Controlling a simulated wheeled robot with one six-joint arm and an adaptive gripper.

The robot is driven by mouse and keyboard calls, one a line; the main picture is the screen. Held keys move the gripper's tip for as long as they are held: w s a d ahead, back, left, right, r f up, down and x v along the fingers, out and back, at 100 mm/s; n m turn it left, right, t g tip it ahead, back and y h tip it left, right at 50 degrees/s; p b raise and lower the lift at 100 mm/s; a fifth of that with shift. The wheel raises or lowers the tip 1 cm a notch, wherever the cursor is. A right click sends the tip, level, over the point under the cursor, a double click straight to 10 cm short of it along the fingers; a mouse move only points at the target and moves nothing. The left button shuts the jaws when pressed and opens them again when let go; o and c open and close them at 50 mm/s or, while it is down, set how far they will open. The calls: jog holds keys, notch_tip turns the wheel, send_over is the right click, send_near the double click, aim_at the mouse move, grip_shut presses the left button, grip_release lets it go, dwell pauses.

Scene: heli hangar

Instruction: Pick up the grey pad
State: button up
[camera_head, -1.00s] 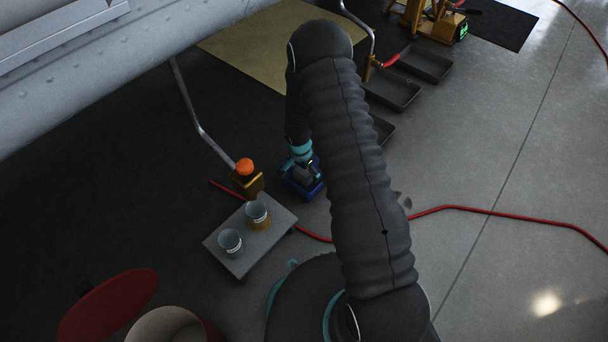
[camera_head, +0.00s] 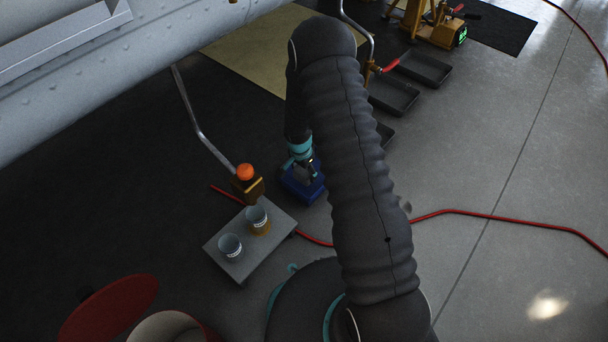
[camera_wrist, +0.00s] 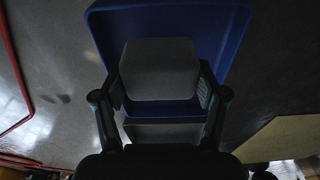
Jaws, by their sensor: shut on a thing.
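The grey pad (camera_wrist: 160,72) is a block with rounded edges, seen in the wrist view between my two fingers. My gripper (camera_wrist: 160,92) is shut on it, one finger at each side. A blue bin (camera_wrist: 218,20) lies behind and around the pad. Another grey block (camera_wrist: 165,130) shows lower in the wrist view, below the held pad. In the head view my gripper (camera_head: 308,172) is at the blue bin (camera_head: 298,190), partly hidden by my arm. I cannot tell whether the pad is clear of the bin.
A low grey platform (camera_head: 228,256) with two small buckets stands left of the bin. An orange ball-topped skid end (camera_head: 246,173) is close by. A red hose (camera_head: 470,208) crosses the floor. Black trays (camera_head: 393,94) lie behind my arm.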

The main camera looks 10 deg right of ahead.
jog(key=s+d+r+p, duration=0.1)
jog(key=s+d+r, duration=0.5)
jog(key=d+r, duration=0.2)
jog(key=shift+d, duration=1)
jog(key=shift+r, duration=0.1)
